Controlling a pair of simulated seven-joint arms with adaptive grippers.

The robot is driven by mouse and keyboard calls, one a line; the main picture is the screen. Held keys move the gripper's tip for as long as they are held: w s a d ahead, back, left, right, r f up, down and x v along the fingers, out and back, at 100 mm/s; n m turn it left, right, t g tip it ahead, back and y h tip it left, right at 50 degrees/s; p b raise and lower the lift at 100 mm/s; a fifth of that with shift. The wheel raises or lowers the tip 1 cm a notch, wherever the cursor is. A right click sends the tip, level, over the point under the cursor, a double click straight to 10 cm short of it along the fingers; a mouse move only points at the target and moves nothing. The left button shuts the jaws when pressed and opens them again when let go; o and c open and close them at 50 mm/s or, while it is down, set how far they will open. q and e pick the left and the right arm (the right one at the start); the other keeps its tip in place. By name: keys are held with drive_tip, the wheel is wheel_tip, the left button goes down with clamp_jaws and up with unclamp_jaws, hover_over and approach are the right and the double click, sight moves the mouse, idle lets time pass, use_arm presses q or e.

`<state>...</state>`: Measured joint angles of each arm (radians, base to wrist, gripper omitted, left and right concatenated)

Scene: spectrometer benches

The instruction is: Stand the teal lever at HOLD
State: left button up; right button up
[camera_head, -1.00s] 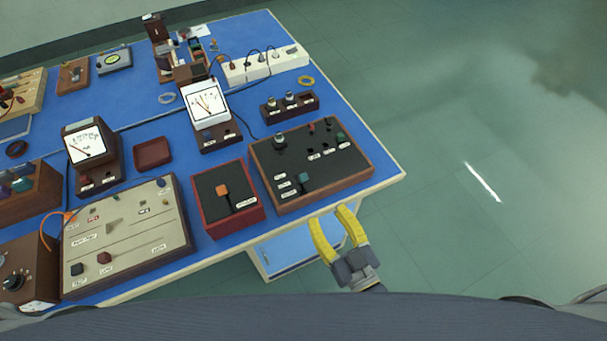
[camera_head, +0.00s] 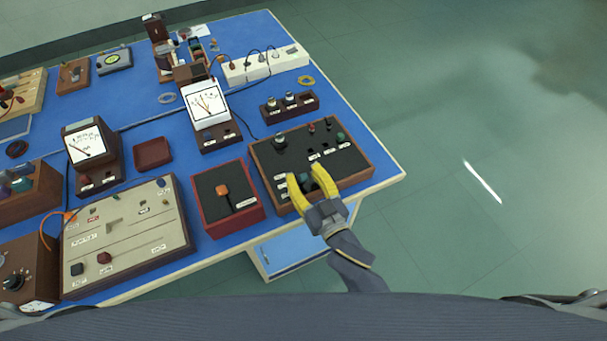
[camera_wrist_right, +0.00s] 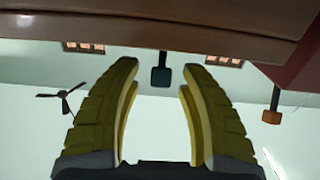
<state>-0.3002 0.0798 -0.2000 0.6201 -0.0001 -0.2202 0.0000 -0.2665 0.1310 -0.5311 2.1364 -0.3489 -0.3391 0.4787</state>
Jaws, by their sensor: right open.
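The teal lever (camera_head: 304,178) stands on the dark panel of the brown-framed box (camera_head: 353,178), near its front left. White labels lie beside it; I cannot read them. In the right wrist view the teal lever knob (camera_wrist_right: 161,76) shows between and just beyond the open fingers, with a gap on both sides. My right gripper (camera_head: 305,173) is open over the front edge of the box, its yellow fingers on either side of the lever. It also shows in the wrist view (camera_wrist_right: 146,72). My left gripper is not in view.
A red box (camera_head: 252,217) with an orange lever (camera_head: 222,190) stands just left of the brown-framed box. Free floor lies to the right of the bench.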

drive_tip(key=shift+o, duration=0.2)
drive_tip(key=shift+w+a, duration=0.1)
drive_tip(key=shift+w, duration=0.05)
clamp_jaws()
idle(0.3)
